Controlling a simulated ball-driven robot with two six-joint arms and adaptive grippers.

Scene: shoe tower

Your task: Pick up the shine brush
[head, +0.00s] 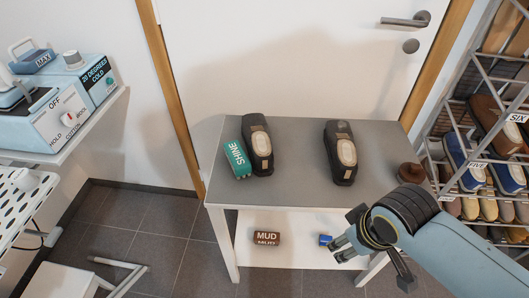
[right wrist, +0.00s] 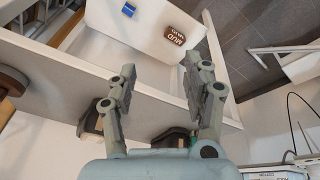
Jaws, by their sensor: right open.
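The shine brush (head: 238,159) is a teal block with white SHINE lettering. It lies on the grey tabletop (head: 290,185), at the left, close beside a dark shoe (head: 258,145). My right gripper (head: 340,248) is low and to the right of the brush, in front of the table near the lower shelf. Its jaws are open and empty in the right wrist view (right wrist: 160,66). There the brush is mostly hidden; only a sliver of green shows behind the right finger. My left gripper is not in view.
A second dark shoe (head: 341,152) stands mid-table, and a round brown object (head: 411,173) sits at the right end. The lower shelf holds the MUD brush (head: 266,238) and a small blue item (head: 325,240). A shoe rack (head: 480,130) stands right.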

